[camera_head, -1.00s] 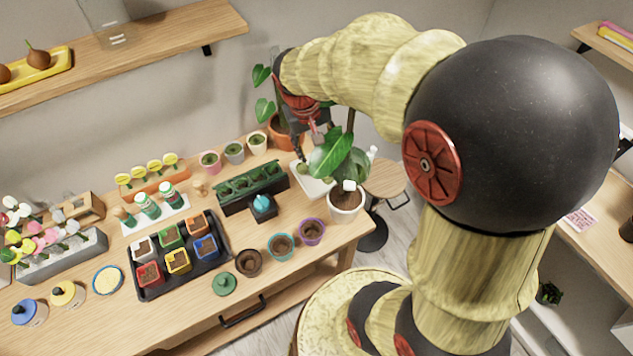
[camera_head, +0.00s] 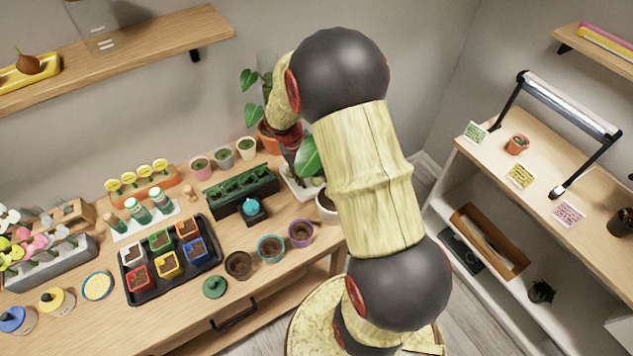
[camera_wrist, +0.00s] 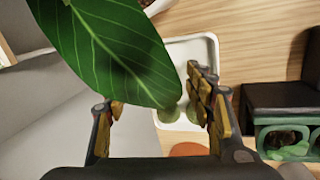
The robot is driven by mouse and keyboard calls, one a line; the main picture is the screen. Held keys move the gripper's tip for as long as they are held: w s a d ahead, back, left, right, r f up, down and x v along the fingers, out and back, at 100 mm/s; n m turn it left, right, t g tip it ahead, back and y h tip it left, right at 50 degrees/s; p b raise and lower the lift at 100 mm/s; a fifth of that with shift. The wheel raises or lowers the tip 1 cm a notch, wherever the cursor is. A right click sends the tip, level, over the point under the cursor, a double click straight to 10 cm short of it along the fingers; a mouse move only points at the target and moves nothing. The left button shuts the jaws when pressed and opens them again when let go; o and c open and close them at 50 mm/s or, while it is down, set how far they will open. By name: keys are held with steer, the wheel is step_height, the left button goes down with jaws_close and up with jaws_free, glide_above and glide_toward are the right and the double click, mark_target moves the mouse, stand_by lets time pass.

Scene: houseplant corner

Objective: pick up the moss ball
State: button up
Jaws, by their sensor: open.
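Two round green balls, apparently moss balls, sit on a white tray (camera_wrist: 213,48); one (camera_wrist: 170,113) is partly under a big leaf, the other (camera_wrist: 195,111) is beside the right finger. I cannot tell which is meant. In the head view, the tray (camera_head: 289,188) is partly hidden by leaf and arm, and a green ball (camera_head: 318,181) shows small at its right. My gripper (camera_wrist: 157,100) is open, with nothing visibly held; its fingers are spread either side of the leaf. In the head view, my gripper (camera_head: 291,153) is low over the tray's back edge, mostly hidden.
The broad leaf (camera_wrist: 105,45) hangs across the wrist view. A dark green planter box (camera_head: 240,190) stands left of the tray. A white pot (camera_head: 326,207) stands in front, partly behind my arm. An orange pot (camera_head: 268,138) is behind. Several small pots line the bench.

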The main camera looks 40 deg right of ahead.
mark_target(315, 178)
steer(key=x, duration=0.2)
steer(key=shift+s+d+f, duration=0.1)
steer(key=shift+f, duration=0.15)
steer(key=c, duration=0.8)
steer(key=shift+c, duration=0.4)
step_height(315, 178, up, 10)
steer(key=p, duration=0.1)
steer(key=shift+p, duration=0.4)
